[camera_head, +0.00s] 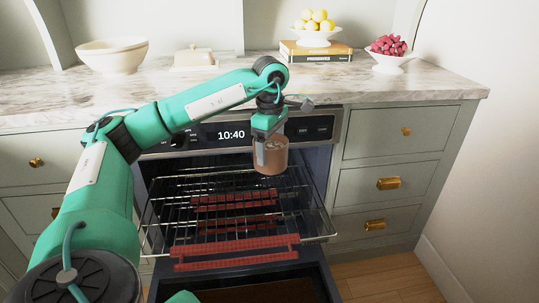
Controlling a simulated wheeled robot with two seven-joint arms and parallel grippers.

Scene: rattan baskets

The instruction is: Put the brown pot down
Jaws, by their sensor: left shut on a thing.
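The brown pot (272,158) is a small, semi-transparent brownish vessel that hangs upright from my left gripper (263,153). My left gripper comes in from the left and points downward, shut on the pot's near left wall. The pot is above the right part of the pulled-out wire oven rack (200,215), in front of the oven's control panel. From this angle I cannot tell the exact height between the pot and the rack. A small piece of green arm shows at the bottom edge, but my right gripper is not in view.
The oven door (310,284) is folded down below the rack, which has red strips (240,246). On the marble counter (235,78) stand a cream bowl (112,56), a butter dish (194,58), lemons on books, and a bowl of red fruit (391,58). Drawers (388,183) flank the oven.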

